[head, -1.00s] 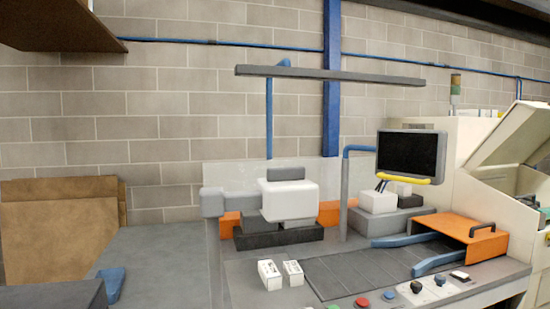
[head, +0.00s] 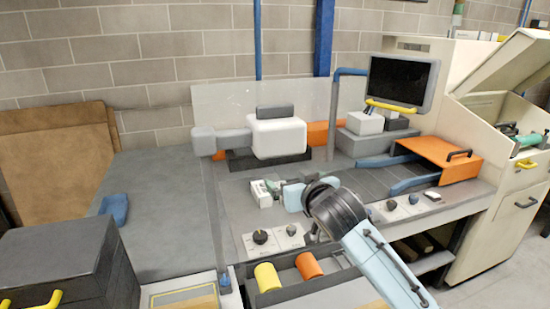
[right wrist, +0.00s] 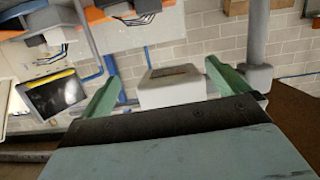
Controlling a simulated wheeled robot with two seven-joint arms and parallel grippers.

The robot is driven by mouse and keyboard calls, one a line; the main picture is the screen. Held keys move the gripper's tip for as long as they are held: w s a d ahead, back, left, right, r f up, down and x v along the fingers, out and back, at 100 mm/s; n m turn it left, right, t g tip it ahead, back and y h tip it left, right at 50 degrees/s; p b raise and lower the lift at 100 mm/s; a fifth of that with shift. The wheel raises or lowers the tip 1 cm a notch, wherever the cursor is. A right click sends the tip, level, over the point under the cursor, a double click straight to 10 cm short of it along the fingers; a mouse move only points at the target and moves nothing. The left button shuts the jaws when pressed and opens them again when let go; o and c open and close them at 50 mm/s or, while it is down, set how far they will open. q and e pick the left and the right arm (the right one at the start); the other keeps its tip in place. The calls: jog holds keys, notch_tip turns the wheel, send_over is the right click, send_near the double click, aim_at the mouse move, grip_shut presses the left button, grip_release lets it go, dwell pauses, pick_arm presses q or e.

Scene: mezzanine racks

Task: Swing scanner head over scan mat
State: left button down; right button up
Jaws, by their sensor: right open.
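The scanner head (head: 277,137), a white box with a grey block on top, sits at the end of a grey arm (head: 234,141) that comes from the left. It stands left of the dark ribbed scan mat (head: 369,182), not over it. My right arm hides part of the mat. My right gripper (head: 279,190) is in front of and below the scanner head, apart from it. In the right wrist view its green fingers (right wrist: 163,78) are open, with the white scanner head (right wrist: 172,88) beyond them. My left gripper is not in view.
A monitor (head: 399,80) and an orange cover (head: 440,155) with blue rails are at the right. A small white box (head: 261,194) stands near my gripper. A bin with yellow and orange rolls (head: 308,266) is in front. Grey table (head: 165,205) is mostly clear at left.

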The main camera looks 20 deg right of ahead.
aim_at(277, 106)
notch_tip(277, 106, up, 14)
jog(key=r+t, duration=0.1)
jog(key=t, duration=0.2)
jog(key=w+p, duration=0.1)
jog(key=w, duration=0.3)
jog(key=w+p, duration=0.1)
jog(key=w, duration=0.4)
jog(key=w+a+p, duration=0.1)
jog(key=w+p, duration=0.1)
jog(key=w, duration=0.2)
jog(key=shift+w+f, duration=0.3)
